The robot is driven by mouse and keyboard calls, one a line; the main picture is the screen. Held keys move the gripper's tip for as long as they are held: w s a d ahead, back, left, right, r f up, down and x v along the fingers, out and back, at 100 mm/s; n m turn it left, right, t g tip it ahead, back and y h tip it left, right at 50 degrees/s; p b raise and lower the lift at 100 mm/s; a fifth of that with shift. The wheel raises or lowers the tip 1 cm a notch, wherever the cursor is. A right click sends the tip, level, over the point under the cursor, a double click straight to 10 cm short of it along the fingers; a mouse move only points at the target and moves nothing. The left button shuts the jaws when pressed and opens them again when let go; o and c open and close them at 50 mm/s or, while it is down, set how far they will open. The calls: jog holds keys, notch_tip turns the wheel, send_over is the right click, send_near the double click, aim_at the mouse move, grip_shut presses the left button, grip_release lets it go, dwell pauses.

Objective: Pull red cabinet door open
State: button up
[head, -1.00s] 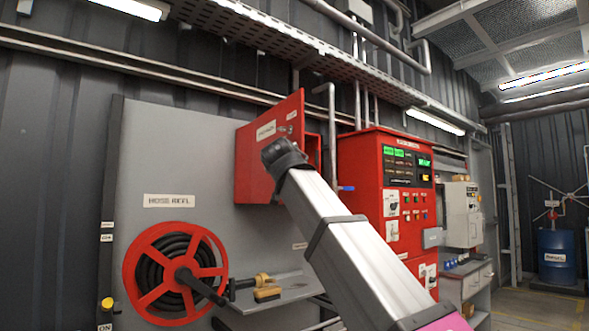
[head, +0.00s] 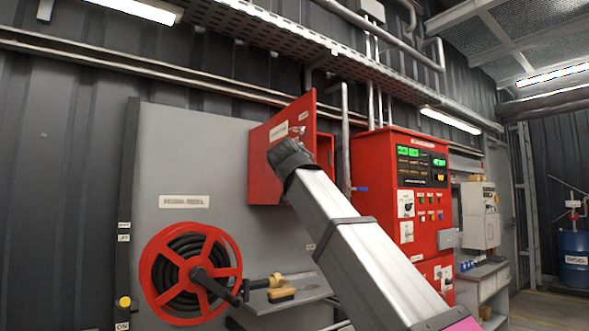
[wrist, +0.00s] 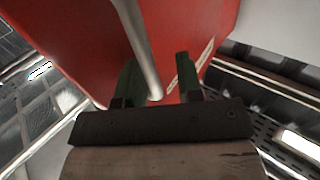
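The red cabinet door (head: 270,170) stands swung out from its red cabinet (head: 325,150) on the grey wall panel. Its red face also fills much of the wrist view (wrist: 80,40). A silver bar handle (wrist: 138,45) runs along the door there. My gripper (wrist: 158,65) has two dark green fingers set apart, with the handle's end between them, closer to the left finger. Whether a finger touches the handle is unclear. In the head view my dark wrist (head: 290,158) overlaps the door's lower right part and hides the fingers and handle.
A red hose reel (head: 190,273) is on the panel at lower left. A grey shelf (head: 295,292) with tools stands beside it, below the door. A red control cabinet (head: 405,215) with lit displays is to the right. Pipes run overhead.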

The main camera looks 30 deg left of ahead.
jog(key=v, duration=1)
jog(key=shift+s+d, duration=0.25)
jog(key=shift+s, duration=0.1)
